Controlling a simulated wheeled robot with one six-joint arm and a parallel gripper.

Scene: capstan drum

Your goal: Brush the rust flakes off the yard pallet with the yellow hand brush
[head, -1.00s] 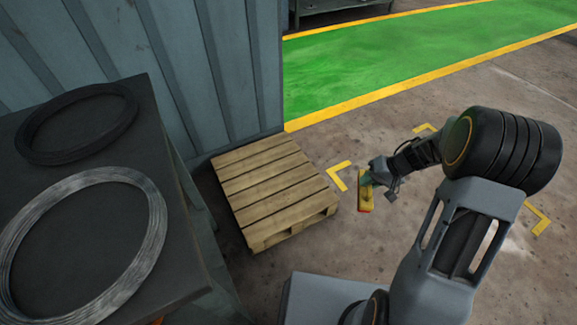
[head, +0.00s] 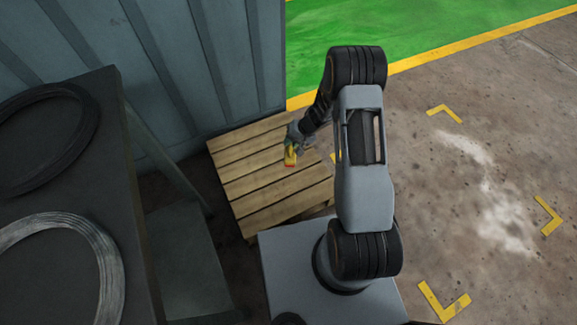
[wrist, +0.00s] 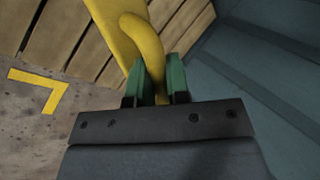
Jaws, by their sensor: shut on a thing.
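The wooden yard pallet (head: 262,190) lies on the floor against the corrugated wall. My gripper (head: 292,148) is over its right part, shut on the yellow hand brush (head: 290,157). In the wrist view the green fingers of my gripper (wrist: 161,80) close on the brush's curved yellow handle (wrist: 143,38), with pallet slats (wrist: 95,45) beyond. The bristles are hidden in the wrist view. I cannot tell whether the brush touches the slats. No rust flakes can be made out on the pallet at this size.
A dark table (head: 75,150) with wire coils (head: 45,140) stands at the left. The corrugated wall (head: 190,60) borders the pallet's far side. Open concrete floor with yellow corner marks (head: 445,112) lies to the right, and a green lane (head: 430,30) runs behind.

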